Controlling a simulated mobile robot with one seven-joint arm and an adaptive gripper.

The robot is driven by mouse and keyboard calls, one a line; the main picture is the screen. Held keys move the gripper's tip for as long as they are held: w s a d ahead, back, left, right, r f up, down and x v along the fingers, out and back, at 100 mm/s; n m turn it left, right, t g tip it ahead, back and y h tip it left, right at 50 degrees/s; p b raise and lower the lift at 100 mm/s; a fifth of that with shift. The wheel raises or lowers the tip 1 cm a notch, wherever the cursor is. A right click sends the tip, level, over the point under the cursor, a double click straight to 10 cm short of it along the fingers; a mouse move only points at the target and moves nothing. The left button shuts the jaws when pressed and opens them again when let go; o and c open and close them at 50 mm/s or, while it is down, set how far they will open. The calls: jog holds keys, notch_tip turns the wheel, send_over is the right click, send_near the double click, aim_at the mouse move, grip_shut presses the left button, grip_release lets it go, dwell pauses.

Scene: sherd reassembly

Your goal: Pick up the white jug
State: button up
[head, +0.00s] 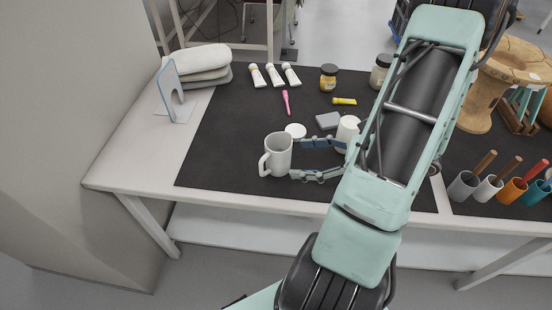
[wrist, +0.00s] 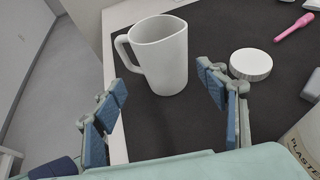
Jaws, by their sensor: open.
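The white jug (head: 276,154) stands upright near the front edge of the black mat, its handle on the left. In the wrist view the jug (wrist: 162,58) is ahead of my gripper (wrist: 162,112), roughly centred between the fingers. My gripper (head: 299,159) is open and empty, coming in low from the right with its fingertips close to the jug. I cannot tell whether a finger touches it.
A round white lid (wrist: 251,64) lies just right of the jug, and a white plaster tub (head: 347,130) stands beside my gripper. A grey block (head: 328,120) lies behind. The table's front edge (head: 240,193) is close. The mat left of the jug is clear.

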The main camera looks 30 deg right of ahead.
aim_at(290, 156)
jog(key=x, duration=0.6)
jog(key=shift+w, duration=0.45)
jog(key=c, duration=1.5)
jog(key=shift+o, duration=0.2)
jog(key=shift+r, duration=0.1)
